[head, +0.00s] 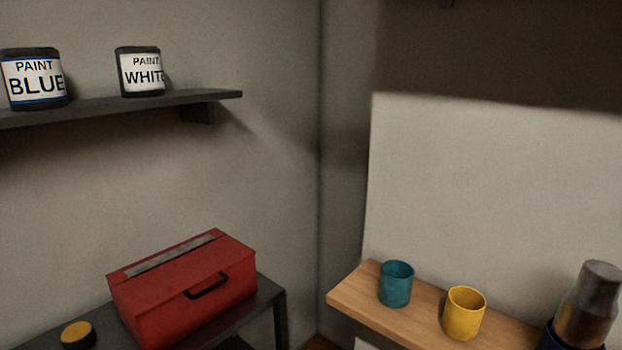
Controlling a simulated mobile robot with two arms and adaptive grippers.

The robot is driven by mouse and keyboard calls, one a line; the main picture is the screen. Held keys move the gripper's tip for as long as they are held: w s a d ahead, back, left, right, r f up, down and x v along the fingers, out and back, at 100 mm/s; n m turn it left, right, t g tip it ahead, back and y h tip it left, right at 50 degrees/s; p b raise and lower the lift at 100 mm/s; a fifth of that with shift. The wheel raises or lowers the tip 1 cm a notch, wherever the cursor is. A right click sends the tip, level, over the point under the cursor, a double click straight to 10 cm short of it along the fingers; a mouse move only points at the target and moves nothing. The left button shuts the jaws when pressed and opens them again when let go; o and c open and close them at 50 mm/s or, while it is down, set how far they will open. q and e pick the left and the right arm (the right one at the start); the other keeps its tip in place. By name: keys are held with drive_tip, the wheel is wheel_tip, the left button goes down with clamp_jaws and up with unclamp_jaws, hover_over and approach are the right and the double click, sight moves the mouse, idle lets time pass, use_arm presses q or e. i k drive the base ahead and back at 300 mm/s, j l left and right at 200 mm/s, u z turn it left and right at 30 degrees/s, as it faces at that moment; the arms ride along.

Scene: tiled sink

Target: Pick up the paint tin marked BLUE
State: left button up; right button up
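The paint tin marked BLUE (35,80) stands upright on a dark wall shelf (215,95) at the upper left of the head view. It is a dark tin with a white label and blue edging, close to the left picture edge. A second dark tin, marked WHITE (141,73), stands upright to its right on the same shelf, with a clear gap between them. Neither of my grippers is in view.
A red toolbox (190,300) sits on a dark table below the shelf, beside a yellow-topped round object (77,334). At right, a wooden counter (350,297) holds a teal cup (396,284) and a yellow cup (463,314). A grey-brown cylindrical shape (588,305) is lower right.

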sight(34, 79)
drive_tip(key=u, duration=1.25)
